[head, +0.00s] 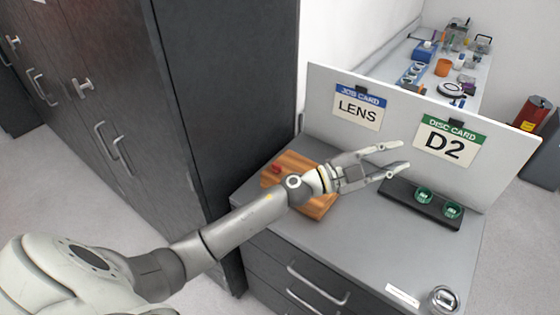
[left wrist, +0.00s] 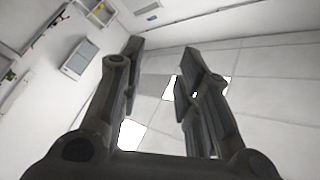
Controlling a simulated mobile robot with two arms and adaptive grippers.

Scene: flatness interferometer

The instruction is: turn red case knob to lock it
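A small red piece (head: 276,169), which looks like a knob, is on the left part of a wooden case or board (head: 318,207) on the grey cabinet top. My left forearm and wrist cross in front of the wooden piece and hide part of it. My left gripper (head: 403,155) is open and empty, above the cabinet top, to the right of the red piece and apart from it. In the left wrist view the two fingers (left wrist: 162,52) are spread, with only floor and distant furniture beyond. My right gripper is not in view.
A black holder (head: 425,209) with two green-marked round items stands at the right of the cabinet top (head: 345,255). A panel (head: 400,110) with LENS and D2 cards rises behind. A glass-like round item (head: 443,300) sits at the front right. A tall dark cabinet (head: 225,90) stands left.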

